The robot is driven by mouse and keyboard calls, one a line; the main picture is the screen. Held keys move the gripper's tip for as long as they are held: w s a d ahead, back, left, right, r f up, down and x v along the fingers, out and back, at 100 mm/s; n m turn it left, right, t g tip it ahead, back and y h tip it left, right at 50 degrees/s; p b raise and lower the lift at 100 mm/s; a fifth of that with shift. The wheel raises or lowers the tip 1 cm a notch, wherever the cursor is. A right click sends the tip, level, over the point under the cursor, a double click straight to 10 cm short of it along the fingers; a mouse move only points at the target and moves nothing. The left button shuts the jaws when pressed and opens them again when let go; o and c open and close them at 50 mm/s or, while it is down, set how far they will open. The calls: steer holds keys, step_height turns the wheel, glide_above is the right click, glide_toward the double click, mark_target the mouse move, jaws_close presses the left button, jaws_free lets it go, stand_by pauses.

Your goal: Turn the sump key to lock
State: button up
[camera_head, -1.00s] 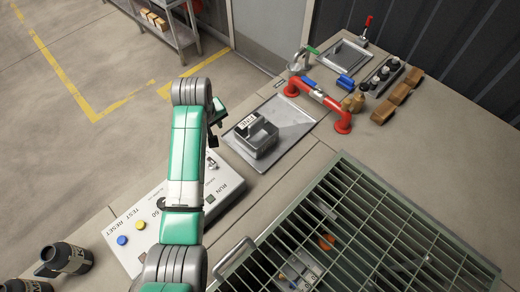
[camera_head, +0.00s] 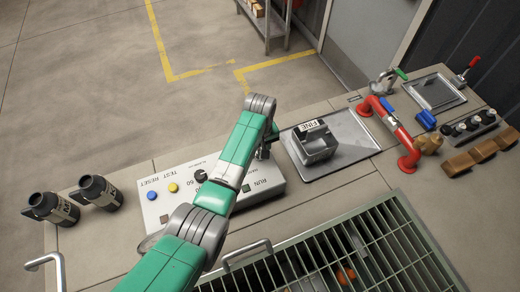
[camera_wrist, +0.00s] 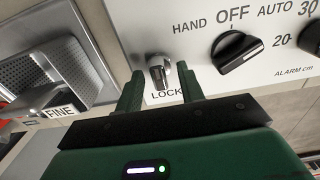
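The sump key (camera_wrist: 159,72) is a small metal key switch on the pale control panel (camera_wrist: 190,15), with the word LOCK printed beside it in the wrist view. My gripper (camera_wrist: 160,82) is open, with one green finger on each side of the key. Small gaps show between the fingers and the key, so it does not look gripped. In the head view my gripper (camera_head: 265,150) is over the right end of the panel (camera_head: 157,212), and my arm hides the key there.
A black selector knob (camera_wrist: 237,55) marked HAND, OFF, AUTO sits right of the key. A metal tray (camera_head: 352,150) with a grey bin (camera_head: 318,150) labelled FINE lies beside the panel. A green grating (camera_head: 400,235) and a red pipe (camera_head: 395,130) are nearby.

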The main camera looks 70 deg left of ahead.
jaws_close()
steer(key=shift+r, duration=0.1)
steer(key=m+p, duration=0.1)
steer(key=m, duration=0.3)
steer(key=m+p, duration=0.1)
steer(key=m, duration=0.3)
steer(key=shift+m, duration=0.4)
steer(key=m+p, duration=0.1)
steer(key=m, duration=0.8)
stand_by(0.4)
